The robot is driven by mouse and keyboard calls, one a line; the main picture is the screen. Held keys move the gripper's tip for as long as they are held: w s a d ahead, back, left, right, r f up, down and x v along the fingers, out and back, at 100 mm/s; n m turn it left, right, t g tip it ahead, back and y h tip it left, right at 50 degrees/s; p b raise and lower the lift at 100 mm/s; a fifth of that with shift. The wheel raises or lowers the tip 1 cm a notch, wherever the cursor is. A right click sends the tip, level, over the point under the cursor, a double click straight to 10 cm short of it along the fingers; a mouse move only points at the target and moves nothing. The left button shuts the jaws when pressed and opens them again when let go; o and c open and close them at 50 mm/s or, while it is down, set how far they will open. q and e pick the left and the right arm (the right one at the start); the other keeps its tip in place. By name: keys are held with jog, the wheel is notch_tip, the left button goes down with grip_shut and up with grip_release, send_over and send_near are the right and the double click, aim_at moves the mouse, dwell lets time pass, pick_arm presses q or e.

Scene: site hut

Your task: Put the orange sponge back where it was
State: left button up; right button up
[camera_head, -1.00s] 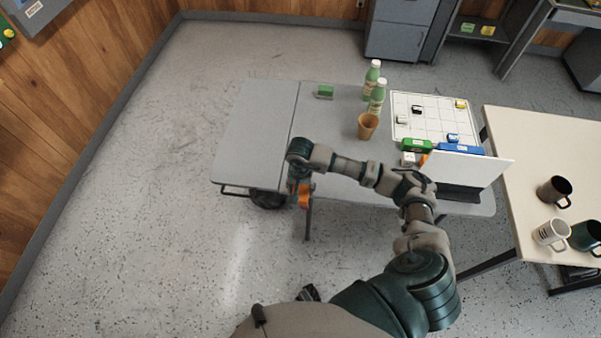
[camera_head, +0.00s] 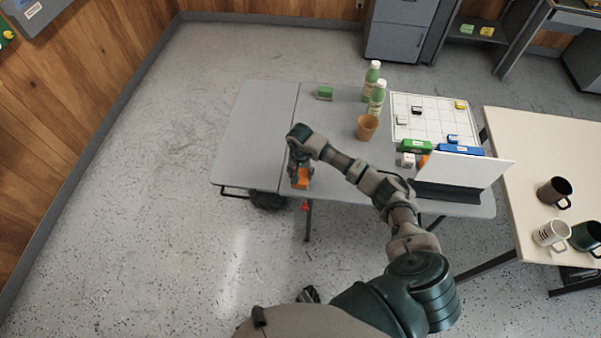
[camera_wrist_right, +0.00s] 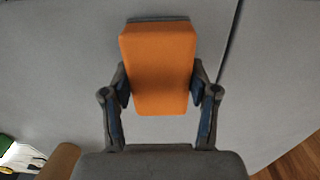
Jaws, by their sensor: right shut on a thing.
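The orange sponge (camera_head: 300,179) is between the fingers of my right gripper (camera_head: 299,176), at the near left part of the grey table (camera_head: 245,130). In the right wrist view the sponge (camera_wrist_right: 158,68) fills the middle, and the right gripper (camera_wrist_right: 160,95) is shut on its two sides. A dark layer shows along the sponge's far edge. The grey table top lies behind it; I cannot tell whether the sponge touches it. My left gripper is not in view.
A green sponge-like block (camera_head: 324,93), two green bottles (camera_head: 377,97) and a brown cup (camera_head: 367,127) stand farther back. A white grid board (camera_head: 430,115) and an upright white panel (camera_head: 465,168) are at right. The table's left part is clear.

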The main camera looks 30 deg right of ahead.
aim_at(300, 172)
jog(key=o, duration=1.1)
notch_tip(300, 172, up, 12)
